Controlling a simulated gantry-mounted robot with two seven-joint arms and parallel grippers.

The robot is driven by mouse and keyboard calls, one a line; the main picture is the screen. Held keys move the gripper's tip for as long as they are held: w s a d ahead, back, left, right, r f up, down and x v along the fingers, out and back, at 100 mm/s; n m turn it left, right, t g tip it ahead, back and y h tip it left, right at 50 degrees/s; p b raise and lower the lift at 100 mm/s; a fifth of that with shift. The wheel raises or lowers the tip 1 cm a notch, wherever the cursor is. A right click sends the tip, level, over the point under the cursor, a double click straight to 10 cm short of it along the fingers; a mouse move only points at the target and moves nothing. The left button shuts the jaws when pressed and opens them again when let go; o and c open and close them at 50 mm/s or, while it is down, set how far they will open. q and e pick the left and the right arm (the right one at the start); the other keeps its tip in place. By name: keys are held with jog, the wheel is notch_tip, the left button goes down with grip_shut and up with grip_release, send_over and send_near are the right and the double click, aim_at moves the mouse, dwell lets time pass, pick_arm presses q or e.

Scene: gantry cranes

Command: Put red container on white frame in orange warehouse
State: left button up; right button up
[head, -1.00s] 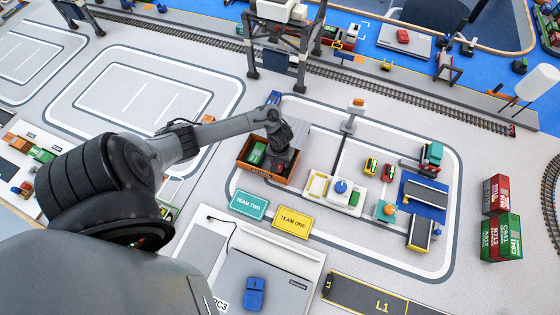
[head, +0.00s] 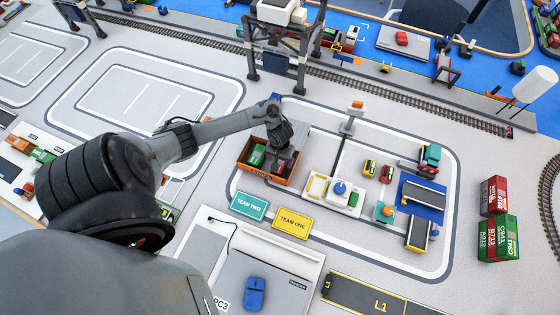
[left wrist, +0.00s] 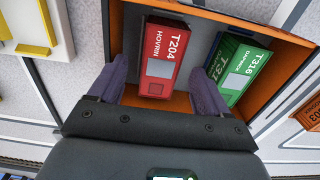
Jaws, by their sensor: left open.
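The orange warehouse (head: 264,177) is an open box near the middle of the head view; its rim also shows in the left wrist view (left wrist: 240,22). My left gripper (head: 279,163) points down into it. In the left wrist view my left gripper (left wrist: 158,72) is open, with a finger on either side of the red container (left wrist: 178,42), marked T204. The fingers are not closed on it. A green container (left wrist: 240,68), marked T316, lies beside the right finger; it also shows in the head view (head: 257,155). The red container is hidden in the head view. I cannot make out a white frame. My right gripper is not in view.
A white station with a blue knob (head: 340,187) stands just right of the warehouse. Teal and yellow team signs (head: 293,221) lie in front. A grey gantry crane (head: 284,40) stands behind. Stacked red and green containers (head: 498,237) are at the far right.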

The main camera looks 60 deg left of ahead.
aim_at(280, 163)
pick_arm(q)
notch_tip(280, 163, up, 8)
jog(key=p, duration=0.3)
jog(key=d+r+m+t, duration=0.2)
jog(key=d+m, duration=0.2)
jog(key=d, duration=0.5)
jog(key=d+r+m+t, duration=0.2)
jog(key=d+m, duration=0.1)
jog(key=d, duration=0.6)
jog(key=s+d+r+m, duration=0.3)
jog(key=s+d+r, duration=0.1)
jog(key=s+r, duration=0.5)
jog(key=shift+v, duration=1)
jog(key=shift+r+p, duration=0.15)
jog(key=shift+p, duration=0.15)
